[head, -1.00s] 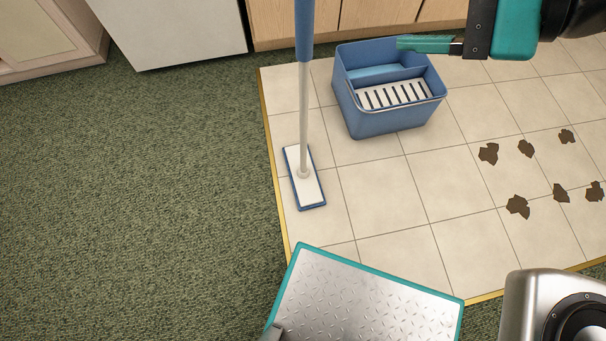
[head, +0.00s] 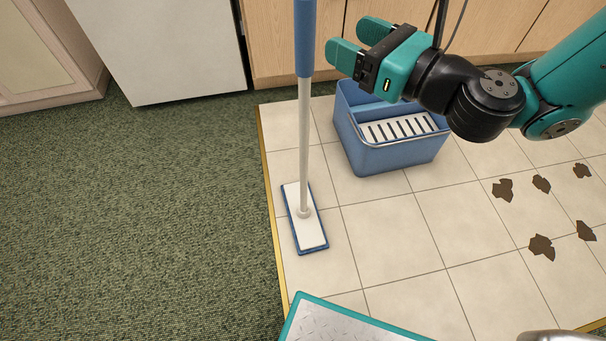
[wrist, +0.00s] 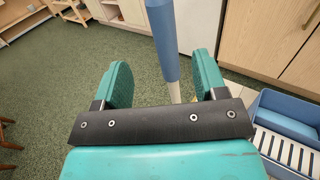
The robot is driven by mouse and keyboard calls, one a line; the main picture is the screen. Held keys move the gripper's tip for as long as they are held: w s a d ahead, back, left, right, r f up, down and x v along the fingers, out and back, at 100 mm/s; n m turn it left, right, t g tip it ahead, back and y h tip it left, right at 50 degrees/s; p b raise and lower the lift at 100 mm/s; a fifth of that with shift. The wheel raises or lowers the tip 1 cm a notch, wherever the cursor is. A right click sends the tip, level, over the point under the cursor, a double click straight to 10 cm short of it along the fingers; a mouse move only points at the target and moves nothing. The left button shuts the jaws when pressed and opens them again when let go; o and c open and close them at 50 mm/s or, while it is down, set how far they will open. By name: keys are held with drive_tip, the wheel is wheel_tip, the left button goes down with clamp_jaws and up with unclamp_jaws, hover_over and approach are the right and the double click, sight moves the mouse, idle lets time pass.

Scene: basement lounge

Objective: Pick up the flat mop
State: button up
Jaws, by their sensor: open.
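The flat mop (head: 304,120) stands upright on the tiles in the head view. It has a blue upper handle, a pale lower pole and a flat white head with a blue edge (head: 305,228). My gripper (head: 359,43) is open and empty, just right of the blue part of the handle in the head view. In the wrist view the blue handle (wrist: 163,45) shows beyond the gap between the fingers of my gripper (wrist: 163,78), nearer the right finger. I cannot tell how far ahead of the fingertips it is.
A blue bucket (head: 392,160) with a white slotted wringer stands right of the mop, below my gripper; it also shows in the wrist view (wrist: 263,112). Brown stains (head: 541,246) lie on the tiles at right. Wooden cabinets (head: 290,62) and a white appliance (head: 165,50) line the back.

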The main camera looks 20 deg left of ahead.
sight(296, 13)
drive_tip(key=p+x, duration=0.3)
drive_tip(key=x, duration=0.2)
drive_tip(key=shift+s, duration=0.1)
drive_tip(key=shift+w+x, duration=0.2)
drive_tip(key=shift+x, duration=3)
drive_tip(key=shift+d+f, duration=0.1)
drive_tip(key=c, duration=1.1)
clamp_jaws()
